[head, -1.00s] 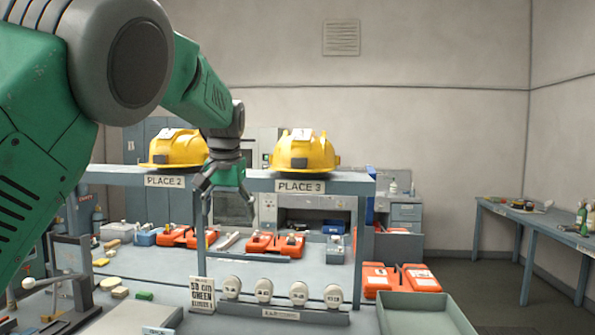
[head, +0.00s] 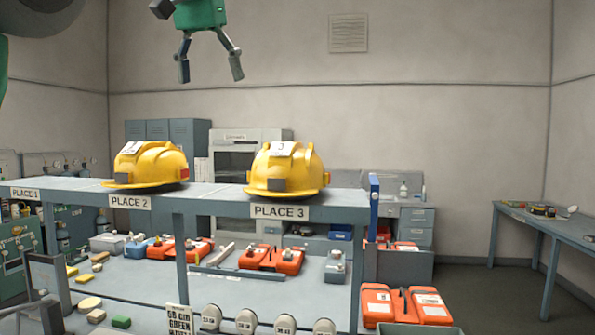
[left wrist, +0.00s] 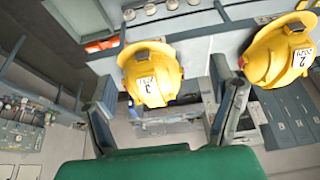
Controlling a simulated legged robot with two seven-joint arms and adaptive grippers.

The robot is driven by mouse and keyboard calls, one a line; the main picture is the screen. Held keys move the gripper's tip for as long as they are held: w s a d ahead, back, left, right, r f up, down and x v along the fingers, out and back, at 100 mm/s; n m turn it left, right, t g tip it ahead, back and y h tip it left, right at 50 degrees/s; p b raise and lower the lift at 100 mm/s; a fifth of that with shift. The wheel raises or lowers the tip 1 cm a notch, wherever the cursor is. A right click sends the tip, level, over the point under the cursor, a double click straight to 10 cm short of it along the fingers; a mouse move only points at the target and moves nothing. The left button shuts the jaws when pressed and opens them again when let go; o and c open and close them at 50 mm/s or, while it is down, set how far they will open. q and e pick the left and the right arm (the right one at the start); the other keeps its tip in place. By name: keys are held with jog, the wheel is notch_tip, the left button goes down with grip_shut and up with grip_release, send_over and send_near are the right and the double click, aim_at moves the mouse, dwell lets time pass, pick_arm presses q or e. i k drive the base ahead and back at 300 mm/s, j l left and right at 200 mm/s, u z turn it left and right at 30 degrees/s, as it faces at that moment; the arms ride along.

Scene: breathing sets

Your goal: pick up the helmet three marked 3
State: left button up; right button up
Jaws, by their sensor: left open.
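The yellow helmet marked 3 (head: 286,169) sits on the grey shelf (head: 218,200) above the PLACE 3 label, with a white tag on its top. In the left wrist view helmet three (left wrist: 150,74) shows between the fingers, its tag reading 3. Another yellow helmet (head: 148,165) sits above PLACE 2; in the left wrist view this helmet (left wrist: 278,52) is tagged 2. My left gripper (head: 210,76) is open and empty, high above the shelf, over the gap between the two helmets in the head view. My right gripper is not in view.
PLACE 1 (head: 24,192) at the left shelf end is bare. Below the shelf a bench holds orange cases (head: 271,258), small boxes and white round pieces (head: 246,321). A side table (head: 556,228) stands at the right. The air above the helmets is clear.

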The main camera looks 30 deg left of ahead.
aim_at(284, 171)
jog(key=i, duration=0.95)
